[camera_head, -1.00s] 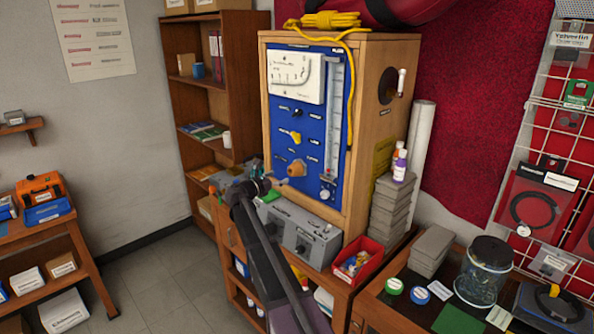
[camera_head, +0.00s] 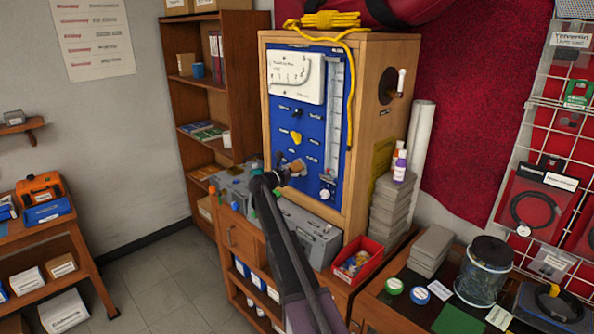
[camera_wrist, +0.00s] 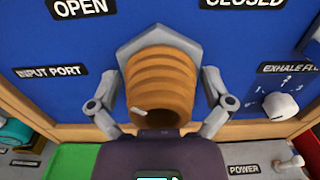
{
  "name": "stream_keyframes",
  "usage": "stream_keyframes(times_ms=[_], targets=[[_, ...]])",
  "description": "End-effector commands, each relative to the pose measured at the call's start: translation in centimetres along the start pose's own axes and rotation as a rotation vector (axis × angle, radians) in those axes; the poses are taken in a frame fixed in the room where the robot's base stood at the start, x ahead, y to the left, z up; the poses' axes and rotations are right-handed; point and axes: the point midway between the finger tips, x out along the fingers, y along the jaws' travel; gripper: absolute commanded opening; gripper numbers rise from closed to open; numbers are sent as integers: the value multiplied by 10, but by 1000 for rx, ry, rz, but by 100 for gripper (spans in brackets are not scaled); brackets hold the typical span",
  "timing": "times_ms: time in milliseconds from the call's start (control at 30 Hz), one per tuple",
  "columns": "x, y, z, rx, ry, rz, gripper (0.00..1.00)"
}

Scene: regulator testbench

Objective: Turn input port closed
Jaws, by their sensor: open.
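The input port, a ribbed orange-brown fitting on a grey hex base (camera_wrist: 158,75), sticks out of the blue panel (camera_wrist: 185,22). In the head view the port (camera_head: 296,165) is partly hidden by my gripper (camera_head: 282,174). In the wrist view my gripper (camera_wrist: 160,90) is open, one finger on each side of the port, with small gaps visible. The "INPUT PORT" label (camera_wrist: 52,71) is left of it. An "OPEN" label (camera_wrist: 81,8) and a "CLOSED" label (camera_wrist: 243,2) are above it. A yellow knob (camera_head: 295,137) sits higher on the panel.
The exhale flow knob (camera_wrist: 280,105) is right of the port, and a power switch (camera_wrist: 289,162) is below it. A grey box (camera_head: 312,236) stands in front of the panel, beside a red bin (camera_head: 358,258). A yellow hose (camera_head: 350,95) hangs along the panel's right side.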

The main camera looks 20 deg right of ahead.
Motion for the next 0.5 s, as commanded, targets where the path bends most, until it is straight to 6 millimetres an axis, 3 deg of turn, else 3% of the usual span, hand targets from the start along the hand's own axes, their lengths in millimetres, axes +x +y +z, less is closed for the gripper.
stream_keyframes(times_ms=[100, 300, 500], targets=[[0, 0, 0, 0, 0, 0, 97], [0, 0, 0, 0, 0, 0, 38], [0, 0, 0, 2, 0, 1, 34]])
